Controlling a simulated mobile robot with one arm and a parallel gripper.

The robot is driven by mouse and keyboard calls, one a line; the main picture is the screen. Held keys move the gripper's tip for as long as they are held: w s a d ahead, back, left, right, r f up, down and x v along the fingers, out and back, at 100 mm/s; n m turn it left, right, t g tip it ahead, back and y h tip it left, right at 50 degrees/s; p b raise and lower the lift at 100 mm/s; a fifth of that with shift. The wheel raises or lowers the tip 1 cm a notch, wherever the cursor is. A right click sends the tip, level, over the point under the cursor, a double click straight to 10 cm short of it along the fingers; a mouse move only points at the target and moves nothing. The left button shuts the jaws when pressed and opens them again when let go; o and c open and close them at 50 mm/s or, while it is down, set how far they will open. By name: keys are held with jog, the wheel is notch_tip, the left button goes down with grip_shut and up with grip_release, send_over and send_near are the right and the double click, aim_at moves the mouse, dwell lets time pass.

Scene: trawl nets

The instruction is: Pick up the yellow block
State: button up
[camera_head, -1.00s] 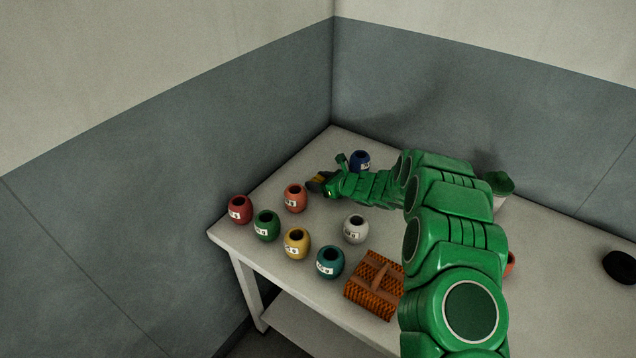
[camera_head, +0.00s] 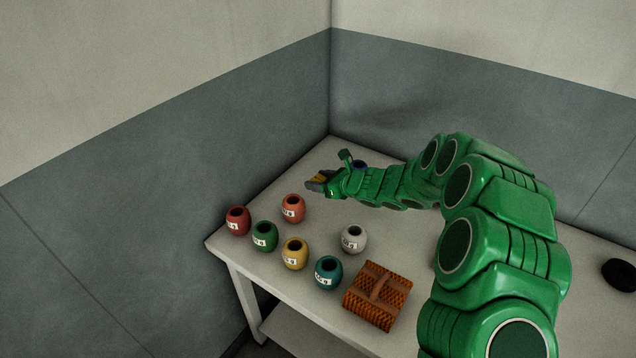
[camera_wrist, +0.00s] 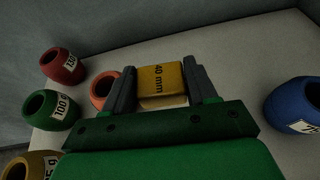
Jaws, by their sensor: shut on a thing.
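The yellow block (camera_wrist: 162,84), marked "40 mm", is between the two dark fingers of my gripper (camera_wrist: 163,88) in the wrist view. The fingers are shut on its sides. In the head view my gripper (camera_head: 321,184) is over the back left part of the table, with a little of the yellow block (camera_head: 320,178) showing at its tip. The block appears held above the table top; its far parts are hidden by the gripper.
On the white table (camera_head: 240,249) stand small labelled pots: red (camera_head: 237,221), orange (camera_head: 292,209), green (camera_head: 264,237), yellow (camera_head: 294,255), teal (camera_head: 328,274), white (camera_head: 353,239) and blue (camera_wrist: 298,112). An orange-brown brush-like object (camera_head: 377,297) lies in front. A black object (camera_head: 619,274) is at right.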

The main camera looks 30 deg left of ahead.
jog(key=s+d+r, duration=0.4)
jog(key=s+d, duration=0.2)
jog(key=shift+s, duration=0.25)
